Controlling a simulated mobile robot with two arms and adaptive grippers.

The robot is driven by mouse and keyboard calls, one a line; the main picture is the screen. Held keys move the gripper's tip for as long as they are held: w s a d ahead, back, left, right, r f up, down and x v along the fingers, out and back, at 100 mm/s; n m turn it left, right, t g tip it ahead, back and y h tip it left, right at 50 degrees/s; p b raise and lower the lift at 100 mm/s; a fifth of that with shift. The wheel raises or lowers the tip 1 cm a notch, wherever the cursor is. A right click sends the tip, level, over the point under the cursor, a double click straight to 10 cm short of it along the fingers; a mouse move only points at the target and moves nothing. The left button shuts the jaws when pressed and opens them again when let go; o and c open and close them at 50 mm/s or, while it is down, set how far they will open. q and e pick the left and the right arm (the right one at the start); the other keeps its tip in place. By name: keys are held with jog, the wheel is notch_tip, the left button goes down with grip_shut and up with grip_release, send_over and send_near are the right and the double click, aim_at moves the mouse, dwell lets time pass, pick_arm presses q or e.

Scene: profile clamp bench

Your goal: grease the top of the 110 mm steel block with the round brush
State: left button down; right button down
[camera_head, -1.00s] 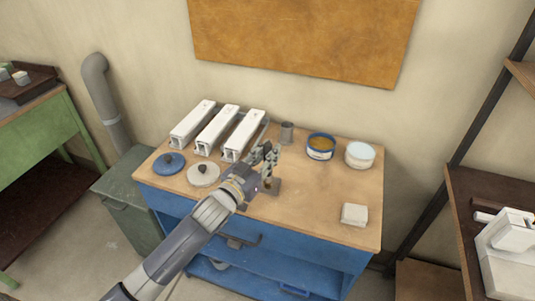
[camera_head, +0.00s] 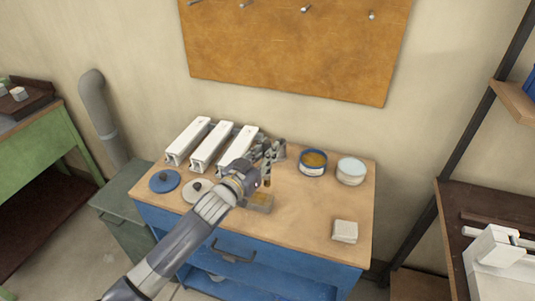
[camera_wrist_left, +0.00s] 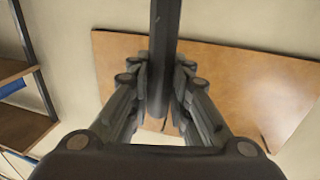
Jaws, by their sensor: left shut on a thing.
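My left gripper (camera_head: 268,154) is shut on the dark round handle of the brush (camera_wrist_left: 163,55), which runs up between the fingers in the left wrist view. In the head view the brush's brownish tip (camera_head: 267,183) points down below the fingers. A grey steel block (camera_head: 260,205) lies on the bench just below and in front of the tip, partly hidden by my wrist. Its top looks yellowish brown. I cannot tell whether the tip touches it. A blue-banded tin with amber grease (camera_head: 313,160) stands open to the right. My right gripper is not in view.
Several pale profiles (camera_head: 212,145) lie at the back left of the bench (camera_head: 300,215). A blue lid (camera_head: 164,181) and a pale lid (camera_head: 196,190) lie in front. A white tub (camera_head: 351,171) and a pale block (camera_head: 345,231) are to the right. The right-middle is clear.

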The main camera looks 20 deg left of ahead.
aim_at(264, 145)
pick_arm(q)
notch_tip(264, 145, up, 2)
jog(key=shift+w+p, duration=0.15)
jog(key=shift+p, duration=0.5)
jog(key=shift+r+p, duration=0.45)
jog(key=shift+r, duration=0.15)
jog(key=shift+f, duration=0.1)
